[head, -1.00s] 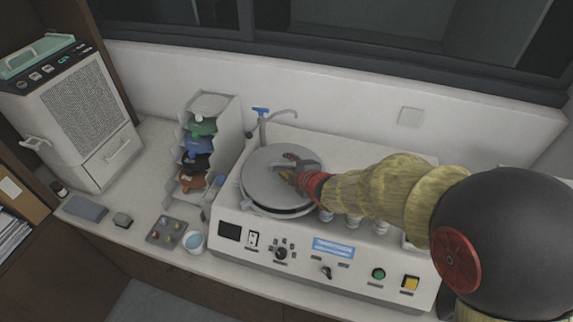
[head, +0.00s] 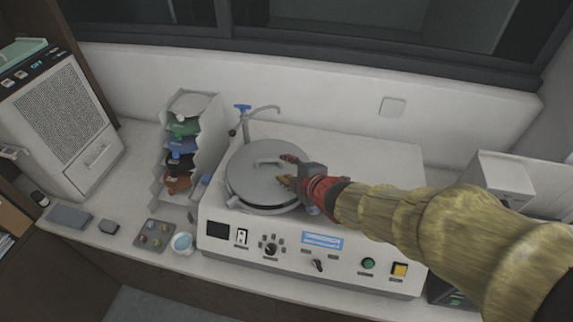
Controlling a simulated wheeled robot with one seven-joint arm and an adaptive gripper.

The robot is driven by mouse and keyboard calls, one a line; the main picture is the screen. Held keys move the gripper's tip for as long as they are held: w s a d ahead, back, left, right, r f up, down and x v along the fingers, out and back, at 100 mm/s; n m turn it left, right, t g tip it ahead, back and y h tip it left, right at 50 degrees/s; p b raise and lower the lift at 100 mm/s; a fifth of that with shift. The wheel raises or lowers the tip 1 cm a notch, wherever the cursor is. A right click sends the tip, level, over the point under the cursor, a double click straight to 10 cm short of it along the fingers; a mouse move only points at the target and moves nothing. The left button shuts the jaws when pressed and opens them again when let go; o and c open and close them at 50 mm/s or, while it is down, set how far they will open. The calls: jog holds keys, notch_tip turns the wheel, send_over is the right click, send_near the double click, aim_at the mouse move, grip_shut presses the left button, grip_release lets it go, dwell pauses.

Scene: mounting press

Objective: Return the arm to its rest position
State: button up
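My arm, in a yellowish sleeve, reaches in from the lower right of the head view. My gripper (head: 286,171) is over the right part of the round grey lid or disc (head: 245,182) on the white machine. Its fingers look spread apart, with nothing seen between them. A bar-like handle (head: 268,161) on the disc lies just left of the fingers and appears apart from them. The white machine (head: 330,262) has knobs, a green button and a yellow button on its front. My arm hides part of the machine's right side.
A tap (head: 262,110) stands behind the disc. A rack (head: 207,130) of coloured items is to the left. A small tray (head: 154,235), a cup (head: 181,244) and a white unit (head: 65,125) are further left. A white box (head: 497,180) stands at the right behind my arm.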

jog(key=s+d+r+m+h+b, duration=0.1)
jog(key=s+d+m+h+b, duration=0.25)
jog(key=d+m, duration=0.45)
jog(key=s+d+r+m+h+b, duration=0.1)
jog(key=s+d+m+h+b, duration=0.25)
jog(key=d, duration=0.75)
jog(key=s+d+f+m+g+b, duration=0.1)
jog(key=s+d+m+g+b, duration=0.1)
jog(key=s+m, duration=0.3)
jog(key=s+d+f+m+g+b, duration=0.1)
jog(key=s+m, duration=0.4)
jog(key=s, duration=0.7)
jog(key=shift+d+f+g+b, duration=0.35)
jog(key=shift+d+f+g, duration=0.3)
jog(key=shift+d, duration=0.35)
